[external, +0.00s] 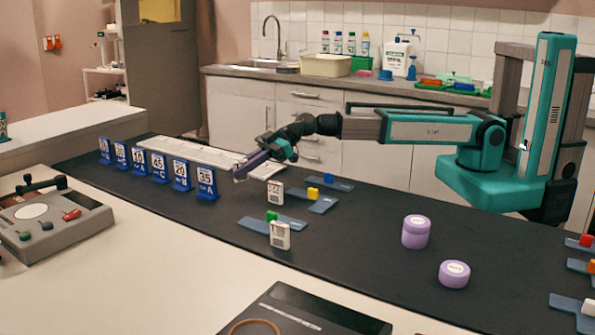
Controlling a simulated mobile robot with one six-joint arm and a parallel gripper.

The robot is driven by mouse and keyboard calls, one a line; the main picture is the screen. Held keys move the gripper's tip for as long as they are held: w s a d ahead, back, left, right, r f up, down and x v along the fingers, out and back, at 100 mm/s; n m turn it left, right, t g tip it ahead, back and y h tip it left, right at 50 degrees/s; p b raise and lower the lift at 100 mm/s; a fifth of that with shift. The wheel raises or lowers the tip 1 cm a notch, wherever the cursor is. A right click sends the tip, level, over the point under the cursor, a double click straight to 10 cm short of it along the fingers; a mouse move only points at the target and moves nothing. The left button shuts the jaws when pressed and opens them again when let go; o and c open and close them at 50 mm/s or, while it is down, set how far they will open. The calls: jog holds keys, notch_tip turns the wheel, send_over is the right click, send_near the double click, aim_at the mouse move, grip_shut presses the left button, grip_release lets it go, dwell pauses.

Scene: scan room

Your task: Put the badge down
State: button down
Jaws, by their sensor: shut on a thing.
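My gripper (251,163) is over the dark counter mat, just right of the row of blue number stands. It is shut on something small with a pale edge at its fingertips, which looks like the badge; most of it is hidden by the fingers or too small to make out. Two white badge-like tags stand upright on the mat: one (275,192) below and right of my gripper, another (280,236) nearer the camera. Both are apart from my gripper.
Several blue number stands (207,184) line the left. A pale flat tray (190,152) lies behind them. Blue plates with coloured blocks (272,217) lie mid-mat. Two lilac round containers (416,232) stand right of centre. A grey device (50,215) sits left. The mat between tags and containers is clear.

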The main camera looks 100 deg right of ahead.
aim_at(248, 176)
jog(key=shift+f, duration=1.75)
jog(key=shift+f, duration=0.15)
jog(key=c, duration=1.8)
grip_release()
jog(key=shift+r, duration=0.25)
jog(key=shift+s+d+r, duration=0.1)
jog(key=shift+s+d, duration=0.1)
jog(key=shift+s, duration=0.35)
jog(key=v, duration=1)
jog(key=shift+s+r+b, duration=0.2)
jog(key=shift+s+b, duration=0.05)
jog(key=shift+b, duration=0.1)
